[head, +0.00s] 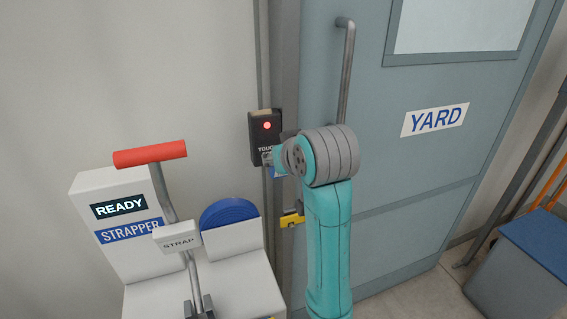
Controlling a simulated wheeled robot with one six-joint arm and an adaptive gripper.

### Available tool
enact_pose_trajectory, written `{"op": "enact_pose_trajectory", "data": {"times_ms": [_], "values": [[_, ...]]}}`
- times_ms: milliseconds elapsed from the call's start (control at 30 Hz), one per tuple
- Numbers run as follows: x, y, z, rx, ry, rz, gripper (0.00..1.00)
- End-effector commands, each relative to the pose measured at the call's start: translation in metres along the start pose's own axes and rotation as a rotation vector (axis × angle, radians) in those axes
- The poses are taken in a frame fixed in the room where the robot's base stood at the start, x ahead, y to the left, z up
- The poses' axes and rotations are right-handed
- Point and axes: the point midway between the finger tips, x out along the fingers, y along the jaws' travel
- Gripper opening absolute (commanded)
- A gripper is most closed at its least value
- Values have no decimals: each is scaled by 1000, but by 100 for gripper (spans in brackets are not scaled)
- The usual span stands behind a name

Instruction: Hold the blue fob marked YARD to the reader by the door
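The reader (265,125) is a dark box on the wall left of the door, with a lit red light and lettering that begins "TOU". The door (400,165) is grey-blue, closed, and bears a white sign (435,119) reading YARD. My arm stands in front of the door frame, its wrist at the reader's lower right. A small grey part, perhaps the tip of my gripper (269,158), overlaps the reader's lower edge. The rest of the gripper is hidden by the wrist. A small blue patch shows just below; I cannot tell whether it is the fob.
A white strapper machine (110,208) with a READY display, red-handled lever (150,153) and blue disc (230,212) stands close at left. A vertical door handle (346,75) is above my wrist. A yellow fitting (292,219) is beside my arm. A blue-topped box (540,240) stands at right.

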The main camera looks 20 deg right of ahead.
Motion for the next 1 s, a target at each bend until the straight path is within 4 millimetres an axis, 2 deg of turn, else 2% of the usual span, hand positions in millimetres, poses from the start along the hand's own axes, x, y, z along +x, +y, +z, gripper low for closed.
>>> {"op": "enact_pose_trajectory", "data": {"times_ms": [600,1000], "values": [[40,0,-25,0,-1,0,8],[44,0,-28,0,0,0,8]]}}
